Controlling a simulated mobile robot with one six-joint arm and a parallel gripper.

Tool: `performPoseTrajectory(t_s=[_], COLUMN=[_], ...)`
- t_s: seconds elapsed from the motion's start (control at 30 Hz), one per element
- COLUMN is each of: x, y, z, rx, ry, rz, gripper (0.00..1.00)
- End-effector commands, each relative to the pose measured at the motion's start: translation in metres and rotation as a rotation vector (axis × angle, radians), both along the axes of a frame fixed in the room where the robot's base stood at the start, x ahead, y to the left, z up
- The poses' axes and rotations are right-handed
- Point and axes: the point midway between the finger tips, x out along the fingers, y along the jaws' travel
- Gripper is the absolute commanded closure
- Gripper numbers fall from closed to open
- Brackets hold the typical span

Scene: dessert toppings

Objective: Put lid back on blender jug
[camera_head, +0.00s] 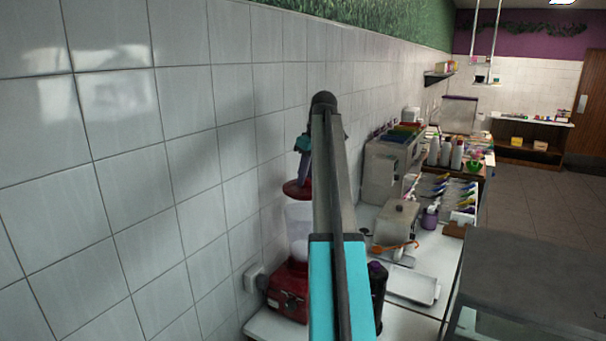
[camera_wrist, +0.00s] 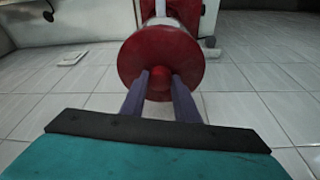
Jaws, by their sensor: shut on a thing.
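The lid (camera_head: 297,189) is a dark red disc just above the top of the pale, see-through blender jug (camera_head: 299,222). In the wrist view the lid (camera_wrist: 132,64) faces me with its round red knob (camera_wrist: 159,76) in the middle. My gripper (camera_wrist: 159,86) is shut on this knob, one finger on each side. My gripper (camera_head: 303,177) also shows in the head view, above the lid and partly behind my arm. The jug stands on its red blender base (camera_head: 286,291) by the wall. I cannot tell whether the lid touches the jug's rim.
A tiled wall (camera_head: 150,170) runs close along the left, with a socket (camera_head: 254,278) near the base. A dark container (camera_head: 377,285) stands right of my arm.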

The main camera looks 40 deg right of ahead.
Motion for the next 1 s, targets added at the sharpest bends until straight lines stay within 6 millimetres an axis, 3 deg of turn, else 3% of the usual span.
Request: performPoseTrajectory(t_s=[0.57, 1.0], x=[-0.005, -0.005], y=[-0.005, -0.006], z=[-0.002, -0.028], rx=[0.000, 0.000], ry=[0.000, 0.000], rz=[-0.007, -0.009], gripper=[0.95, 0.95])
